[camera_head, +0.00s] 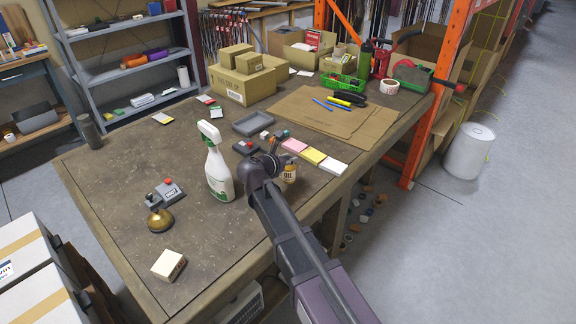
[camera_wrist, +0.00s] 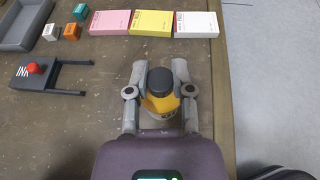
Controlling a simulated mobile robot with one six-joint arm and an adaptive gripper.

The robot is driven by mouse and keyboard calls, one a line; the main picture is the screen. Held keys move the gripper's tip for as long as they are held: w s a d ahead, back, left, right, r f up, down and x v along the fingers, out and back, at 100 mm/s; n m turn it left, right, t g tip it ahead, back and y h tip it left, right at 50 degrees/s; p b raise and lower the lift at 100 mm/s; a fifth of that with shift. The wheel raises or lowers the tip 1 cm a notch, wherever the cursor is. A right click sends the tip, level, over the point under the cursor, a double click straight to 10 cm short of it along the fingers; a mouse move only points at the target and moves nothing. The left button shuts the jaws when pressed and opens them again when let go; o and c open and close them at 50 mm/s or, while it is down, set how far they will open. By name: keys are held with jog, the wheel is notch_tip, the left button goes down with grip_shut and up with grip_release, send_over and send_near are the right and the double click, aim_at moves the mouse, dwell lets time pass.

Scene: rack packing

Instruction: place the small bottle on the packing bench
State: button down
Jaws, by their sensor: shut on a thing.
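The small bottle (camera_head: 290,173) has a dark cap and a yellowish body with an "OIL" label. It is at the end of my arm, near the front right edge of the packing bench (camera_head: 120,215). In the wrist view the small bottle (camera_wrist: 160,84) stands between the two fingers of my gripper (camera_wrist: 160,80), which are shut on its sides. In the head view my gripper (camera_head: 272,165) partly hides the bottle. I cannot tell whether its base touches the bench top.
A white spray bottle (camera_head: 218,170) stands left of my gripper. Pink, yellow and white note pads (camera_head: 313,156) lie just beyond it. The bench's left part has free room around a brass bell (camera_head: 160,220).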

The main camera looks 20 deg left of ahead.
aim_at(289, 166)
jog(key=shift+w+a, duration=0.15)
jog(key=shift+w, duration=0.45)
notch_tip(289, 166, down, 4)
jog(key=b, duration=0.3)
jog(key=shift+r+b, duration=0.15)
jog(key=shift+b, duration=0.2)
jog(key=c, duration=0.5)
grip_release()
jog(key=shift+r, duration=0.1)
